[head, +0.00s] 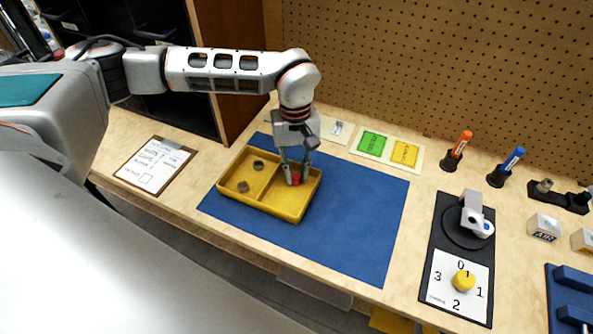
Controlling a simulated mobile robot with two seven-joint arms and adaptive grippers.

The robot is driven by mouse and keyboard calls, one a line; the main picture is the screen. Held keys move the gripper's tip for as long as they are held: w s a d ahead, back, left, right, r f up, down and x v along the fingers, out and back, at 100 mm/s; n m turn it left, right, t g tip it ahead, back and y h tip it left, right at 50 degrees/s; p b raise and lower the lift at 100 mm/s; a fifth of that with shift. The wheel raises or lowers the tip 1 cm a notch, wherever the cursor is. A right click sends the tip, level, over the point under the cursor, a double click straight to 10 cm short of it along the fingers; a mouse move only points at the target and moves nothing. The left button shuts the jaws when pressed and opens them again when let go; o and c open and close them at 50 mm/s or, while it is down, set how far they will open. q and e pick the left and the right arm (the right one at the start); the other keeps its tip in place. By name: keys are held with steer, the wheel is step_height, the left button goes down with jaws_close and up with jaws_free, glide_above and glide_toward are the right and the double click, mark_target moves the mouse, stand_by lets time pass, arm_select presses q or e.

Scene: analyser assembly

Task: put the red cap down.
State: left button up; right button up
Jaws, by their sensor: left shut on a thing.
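The red cap (296,178) is small and partly hidden between the fingers of my left gripper (294,180). The gripper points down and is shut on the cap, inside or just over the right compartment of the yellow tray (264,206). I cannot tell whether the cap touches the tray floor. The tray lies on the blue mat (350,224) and has a divider. Two dark nut-like parts (243,186) are in its left compartment. My right gripper is not in view.
A clipboard (154,165) lies left of the mat. Green and yellow cards (372,143), orange and blue markers (457,150) in stands and a pegboard are behind. A dial device (462,281) stands at the right. The mat's right part is clear.

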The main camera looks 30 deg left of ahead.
arm_select(q)
steer(key=o, duration=0.4)
steer(key=shift+f, duration=0.15)
step_height(320, 180, up, 12)
steer(key=w, duration=0.1)
steer(key=shift+a+r+p, duration=0.2)
steer(key=shift+a+p, duration=0.2)
steer(key=shift+p, duration=0.05)
